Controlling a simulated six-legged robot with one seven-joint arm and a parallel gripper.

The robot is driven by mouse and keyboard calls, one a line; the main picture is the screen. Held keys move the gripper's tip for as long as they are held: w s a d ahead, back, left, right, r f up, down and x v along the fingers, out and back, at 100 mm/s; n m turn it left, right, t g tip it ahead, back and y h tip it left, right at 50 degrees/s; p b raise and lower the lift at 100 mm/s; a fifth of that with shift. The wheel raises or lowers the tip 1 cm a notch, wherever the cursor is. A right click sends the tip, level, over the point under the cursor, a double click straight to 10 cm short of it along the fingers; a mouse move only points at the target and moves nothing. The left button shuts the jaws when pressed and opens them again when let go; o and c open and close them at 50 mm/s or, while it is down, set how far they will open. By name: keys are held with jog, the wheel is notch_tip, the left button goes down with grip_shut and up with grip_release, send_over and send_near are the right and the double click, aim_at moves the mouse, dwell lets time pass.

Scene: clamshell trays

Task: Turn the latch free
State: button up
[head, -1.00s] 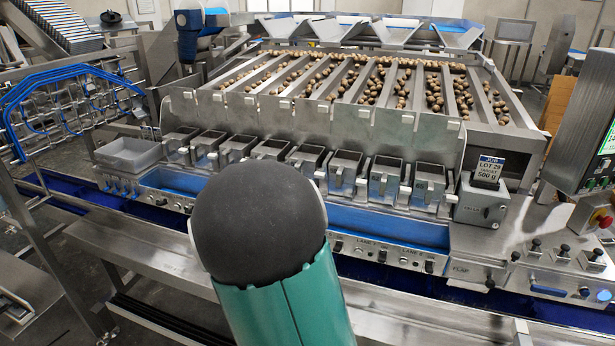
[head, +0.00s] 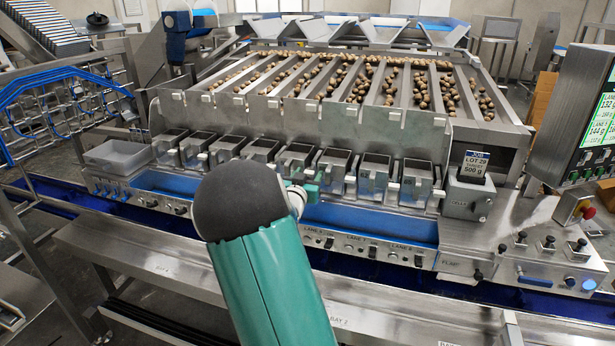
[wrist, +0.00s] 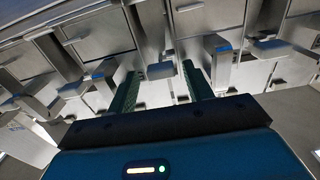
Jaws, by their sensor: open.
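A row of steel buckets (head: 373,172) hangs along the machine's front, with small grey latch-like tabs between them. In the wrist view a pale grey rounded tab (wrist: 161,70) lies between the tips of my gripper's green fingers (wrist: 160,83). The fingers stand apart on either side of it; I cannot tell whether either touches it. Which tab is the task's latch is not clear. In the head view my gripper (head: 303,190) is at the bucket fronts, near the row's middle, partly hidden behind my dark and green arm.
Blue-topped brackets (wrist: 217,44) flank the fingers closely. A blue trough (head: 375,220) runs below the buckets. A grey bin (head: 113,155) stands at the left, a labelled box (head: 468,195) at the right. A panel with knobs and a red button (head: 588,212) is farther right.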

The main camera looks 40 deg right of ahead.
jog(key=shift+w, duration=0.15)
jog(key=shift+c, duration=0.2)
jog(key=c, duration=0.9)
jog(key=shift+c, duration=0.2)
